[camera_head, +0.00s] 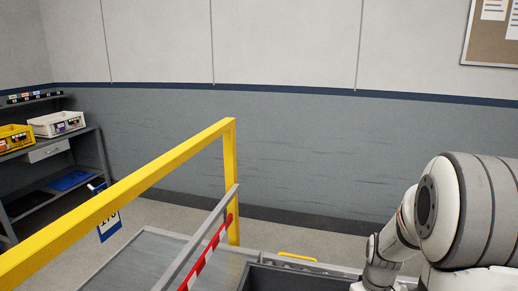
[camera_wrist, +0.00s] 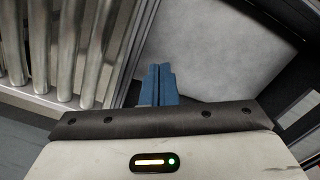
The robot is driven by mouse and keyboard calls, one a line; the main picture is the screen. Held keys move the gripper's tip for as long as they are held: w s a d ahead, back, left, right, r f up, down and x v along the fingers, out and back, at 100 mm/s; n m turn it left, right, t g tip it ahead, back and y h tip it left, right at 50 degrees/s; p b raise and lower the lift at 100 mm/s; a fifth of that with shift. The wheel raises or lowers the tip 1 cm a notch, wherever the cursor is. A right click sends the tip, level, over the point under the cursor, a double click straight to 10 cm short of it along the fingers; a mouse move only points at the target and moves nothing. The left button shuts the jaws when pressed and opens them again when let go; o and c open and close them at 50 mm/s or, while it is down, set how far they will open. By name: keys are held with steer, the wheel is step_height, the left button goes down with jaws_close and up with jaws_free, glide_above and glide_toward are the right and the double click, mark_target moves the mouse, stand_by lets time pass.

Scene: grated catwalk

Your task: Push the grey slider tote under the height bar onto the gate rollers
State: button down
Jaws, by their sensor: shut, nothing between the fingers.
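A dark grey tote (camera_head: 290,279) shows at the bottom of the head view, cut off by the lower edge. A bar with red and white stripes (camera_head: 207,252) slopes just left of it. A yellow frame (camera_head: 229,165) spans beside it, with a blue-edged number sign (camera_head: 108,226) hanging from it. My gripper (camera_wrist: 158,68) shows in the wrist view with its blue fingers shut and empty. Metal rollers (camera_wrist: 68,45) lie to its left. A pale speckled surface with dark edges (camera_wrist: 215,60) lies beyond the fingertips; I cannot tell whether they touch it. My gripper's tips are not visible in the head view.
A yellow handle-like bar (camera_head: 297,257) lies behind the tote. A flat grey surface (camera_head: 150,252) lies left of the striped bar. A shelf (camera_head: 55,150) with bins stands far left. Open floor (camera_head: 300,238) runs along the back wall.

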step_height(320, 180, down, 5)
steer(key=b, duration=0.4)
steer(key=shift+f, duration=0.2)
steer(key=shift+d, duration=0.1)
steer(key=s+d, duration=0.2)
steer(key=d, duration=0.7)
steer(key=s+d, duration=0.3)
steer(key=d, duration=0.7)
steer(key=shift+s, duration=0.25)
stand_by(1.6)
steer(key=shift+d+r, duration=0.1)
step_height(320, 180, up, 8)
steer(key=p, duration=0.5)
